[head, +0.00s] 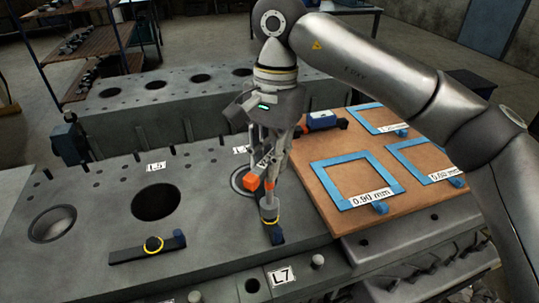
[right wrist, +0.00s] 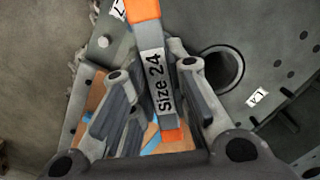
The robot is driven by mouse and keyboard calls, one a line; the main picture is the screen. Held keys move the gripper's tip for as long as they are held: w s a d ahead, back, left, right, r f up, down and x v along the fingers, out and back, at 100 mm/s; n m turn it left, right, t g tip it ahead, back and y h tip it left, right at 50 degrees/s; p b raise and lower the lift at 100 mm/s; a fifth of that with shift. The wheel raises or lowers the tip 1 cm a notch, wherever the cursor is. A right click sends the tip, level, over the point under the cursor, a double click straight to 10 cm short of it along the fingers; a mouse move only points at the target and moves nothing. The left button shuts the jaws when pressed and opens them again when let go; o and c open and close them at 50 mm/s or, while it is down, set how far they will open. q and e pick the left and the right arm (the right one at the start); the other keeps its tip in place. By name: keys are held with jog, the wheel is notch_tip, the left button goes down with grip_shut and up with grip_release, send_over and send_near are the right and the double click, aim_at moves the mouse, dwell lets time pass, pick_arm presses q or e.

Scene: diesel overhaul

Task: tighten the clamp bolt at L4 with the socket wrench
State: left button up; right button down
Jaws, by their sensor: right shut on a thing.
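My right gripper (head: 268,150) is shut on the socket wrench (head: 250,183), which has orange ends. In the right wrist view the wrench (right wrist: 158,85) lies between the fingers and reads "Size 24". Its grey socket end (head: 269,203) points down over a clamp with a blue tip (head: 277,237) and a yellow ring (head: 270,221). The socket appears to be at the ring, but I cannot tell if it is seated. A label (right wrist: 257,97) in the right wrist view seems to read L4. The bolt head is hidden. My left gripper is out of view.
Another clamp (head: 147,248) with a yellow ring lies on the engine block at left, near open bores (head: 156,202). A wooden board (head: 322,178) with blue square frames stands right of the gripper. An L7 label (head: 281,275) is at the front.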

jog(key=n, duration=0.4)
jog(key=shift+p, duration=0.4)
jog(key=shift+n+h, duration=0.3)
jog(key=shift+n, duration=1.2)
